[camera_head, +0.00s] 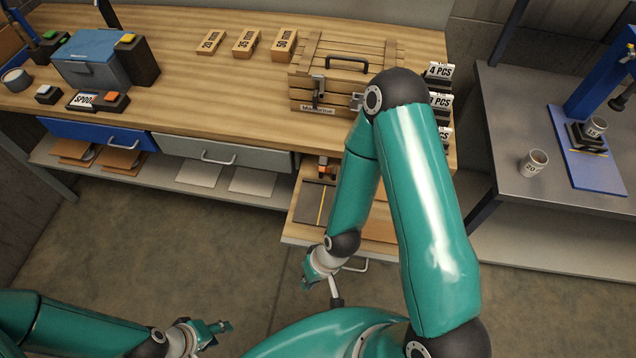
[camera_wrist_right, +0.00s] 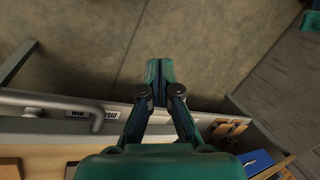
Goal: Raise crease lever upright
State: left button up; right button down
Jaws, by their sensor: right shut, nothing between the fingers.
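I cannot make out the crease lever for certain in either view. The open drawer (camera_head: 297,231) under the bench holds a dark flat board (camera_head: 313,203) with a yellow line, and a small orange-and-dark part (camera_head: 325,168) behind it. My right arm hides much of the drawer's right side. My right gripper (camera_head: 309,283) is in front of the drawer, near its handle. In the right wrist view its fingers (camera_wrist_right: 159,70) are together and empty, over the floor beyond the drawer front. My left gripper (camera_head: 218,329) is low over the floor, away from the bench; its opening is unclear.
A wooden case (camera_head: 345,70) with a black handle stands on the bench, beside several numbered wooden blocks (camera_head: 247,42). A blue box (camera_head: 90,58) is at the left. A grey side table (camera_head: 512,115) at the right holds cups (camera_head: 533,163) and a blue stand (camera_head: 590,165).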

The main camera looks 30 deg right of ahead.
aim_at(323, 162)
jog(key=u, duration=0.05)
jog(key=k, duration=1.6)
jog(key=u, duration=0.3)
jog(key=i, duration=1)
jog(key=z, duration=0.1)
